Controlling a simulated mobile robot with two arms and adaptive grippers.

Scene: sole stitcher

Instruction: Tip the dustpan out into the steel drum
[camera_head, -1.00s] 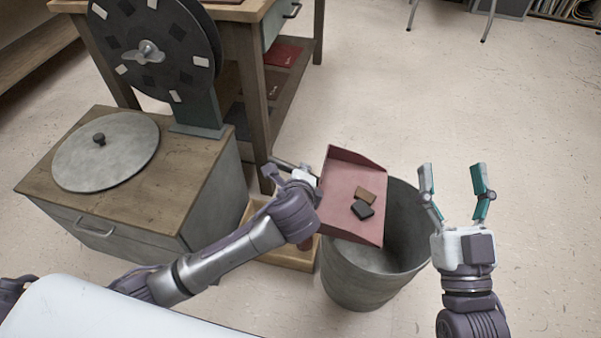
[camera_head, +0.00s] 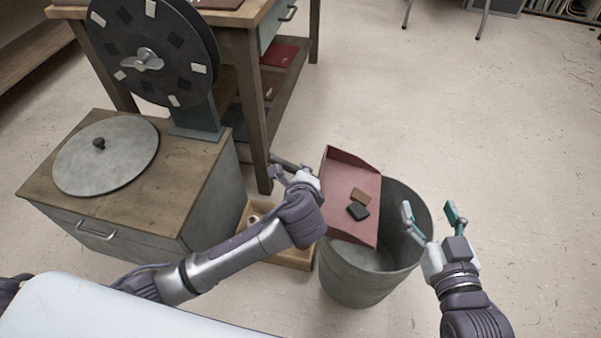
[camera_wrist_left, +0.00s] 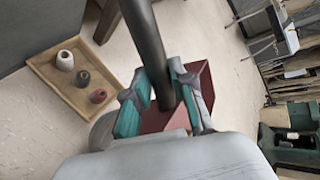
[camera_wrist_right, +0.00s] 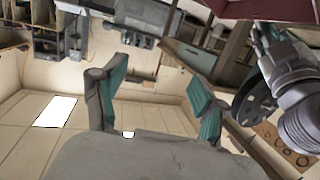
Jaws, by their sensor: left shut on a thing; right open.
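The red dustpan (camera_head: 345,178) is over the left part of the steel drum's mouth in the head view. A brown scrap (camera_head: 361,196) and a black scrap (camera_head: 357,211) lie in it. My left gripper (camera_wrist_left: 163,100) is shut on the dustpan's dark handle (camera_wrist_left: 146,38). The grey steel drum (camera_head: 352,275) stands upright on the floor, its opening partly hidden by the pan. My right gripper (camera_head: 430,218) is open and empty at the drum's right rim.
A wooden tray (camera_wrist_left: 62,92) with several thread spools sits on the floor beside the drum. A cabinet (camera_head: 160,190) bears a round metal lid (camera_head: 105,160) and a wheel on a stand (camera_head: 150,50). A workbench (camera_head: 255,90) stands behind. Floor right of the drum is clear.

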